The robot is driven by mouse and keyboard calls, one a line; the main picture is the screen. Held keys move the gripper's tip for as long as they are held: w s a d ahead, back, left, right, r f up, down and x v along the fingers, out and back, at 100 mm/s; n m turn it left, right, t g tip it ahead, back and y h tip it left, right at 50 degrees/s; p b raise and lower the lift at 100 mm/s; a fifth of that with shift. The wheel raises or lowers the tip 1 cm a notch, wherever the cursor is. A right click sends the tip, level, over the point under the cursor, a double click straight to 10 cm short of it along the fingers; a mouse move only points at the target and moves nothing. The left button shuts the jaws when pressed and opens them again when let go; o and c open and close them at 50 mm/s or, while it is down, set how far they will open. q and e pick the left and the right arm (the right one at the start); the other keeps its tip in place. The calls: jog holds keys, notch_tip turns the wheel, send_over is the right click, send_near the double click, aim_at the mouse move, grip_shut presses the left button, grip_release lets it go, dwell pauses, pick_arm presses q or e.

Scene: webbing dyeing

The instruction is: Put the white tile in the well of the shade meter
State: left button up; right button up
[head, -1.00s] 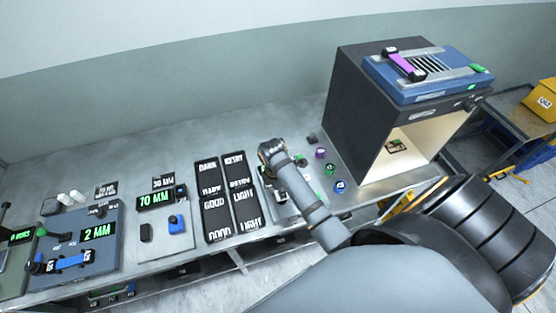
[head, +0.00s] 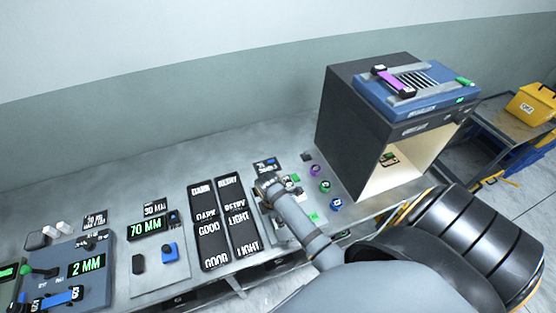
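I cannot make out the white tile in the head view. A small instrument (head: 277,226) with a card at its back lies partly under my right arm, right of the dark shade panels. It may be the shade meter, but my arm covers much of it and I cannot see its well. The end of my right arm is over this instrument. My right gripper is hidden beneath the wrist, so its fingers and anything in them cannot be seen. My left gripper is not in view.
Dark panels (head: 208,228) reading DARK, RETRY, GOOD and LIGHT lie left of the arm. Further left are the 70 MM (head: 147,227) and 2 MM (head: 87,268) devices. Coloured round pieces (head: 324,186) lie right of the arm, before a black light booth (head: 345,135).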

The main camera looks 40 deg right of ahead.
aim_at(275, 222)
jog(key=shift+s+r, duration=0.1)
jog(key=shift+a+r, duration=0.1)
jog(key=shift+r, duration=0.25)
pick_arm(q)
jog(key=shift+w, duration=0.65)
pick_arm(e)
notch_tip(275, 222, up, 12)
jog(key=a, duration=0.1)
jog(key=shift+a+f, duration=0.15)
jog(key=shift+f, duration=0.05)
jog(key=shift+w, duration=0.2)
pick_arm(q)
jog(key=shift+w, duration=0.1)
